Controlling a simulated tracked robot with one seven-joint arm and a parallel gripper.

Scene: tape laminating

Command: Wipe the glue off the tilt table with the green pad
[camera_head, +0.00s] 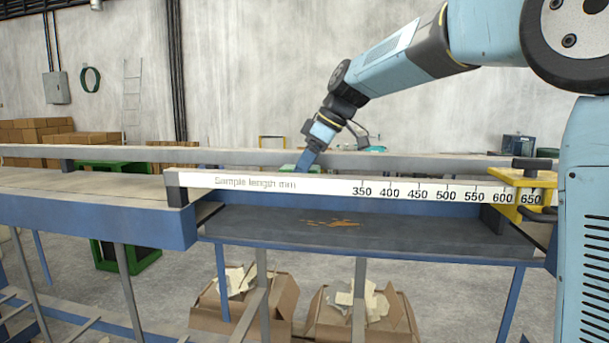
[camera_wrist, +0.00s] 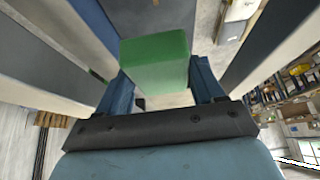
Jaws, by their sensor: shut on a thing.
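The tilt table (camera_head: 420,240) is a dark grey-blue board below the sample-length rail in the head view. An orange-brown patch of glue (camera_head: 332,223) lies on its middle. My gripper (camera_head: 303,163) is above and behind the rail, to the left of the glue and apart from the board. In the wrist view my gripper (camera_wrist: 160,80) is shut on the green pad (camera_wrist: 155,64), which sits between its two blue fingers. In the head view the rail hides the gripper's lower end, and only a bit of green shows there.
The white rail (camera_head: 325,186) with length marks runs across the front of my gripper. A yellow clamp (camera_head: 520,196) sits at its right end. A longer grey bar (camera_head: 240,156) runs behind. Two cardboard boxes (camera_head: 285,308) with scraps stand under the table.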

